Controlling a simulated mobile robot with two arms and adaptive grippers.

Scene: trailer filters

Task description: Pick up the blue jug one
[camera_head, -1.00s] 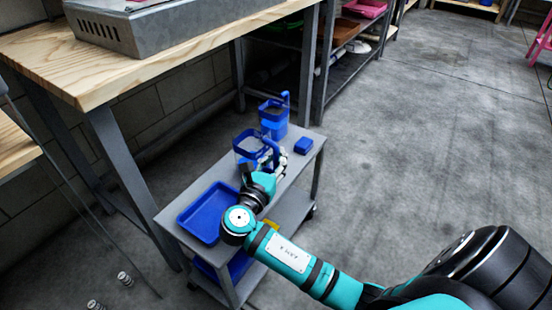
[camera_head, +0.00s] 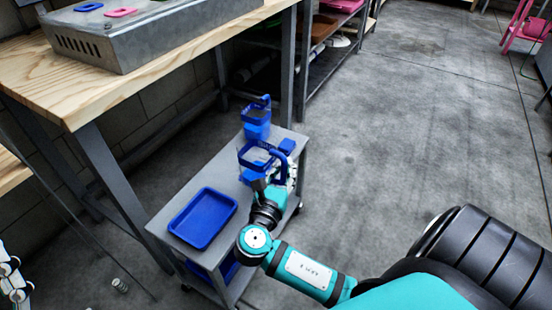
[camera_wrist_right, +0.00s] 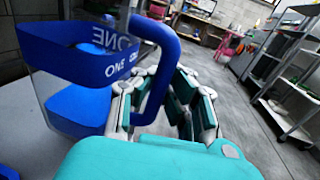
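The blue jug one (camera_head: 257,158) is clear with blue bands and a blue handle. In the right wrist view the jug (camera_wrist_right: 92,68) fills the left side, with "ONE" on its upper band. My right gripper (camera_head: 283,176) is at the handle. In the wrist view its fingers (camera_wrist_right: 152,108) are on both sides of the handle's lower part and appear shut on it. Whether the jug's base touches the cart top is hidden. My left gripper (camera_head: 14,281) shows only partly at the lower left edge.
The grey cart (camera_head: 172,208) carries a blue tray (camera_head: 203,218), a second blue jug (camera_head: 257,122) behind and a small blue box (camera_head: 287,146) beside the handle. A wooden workbench (camera_head: 150,60) stands left and behind. The floor (camera_head: 400,120) right of the cart is clear.

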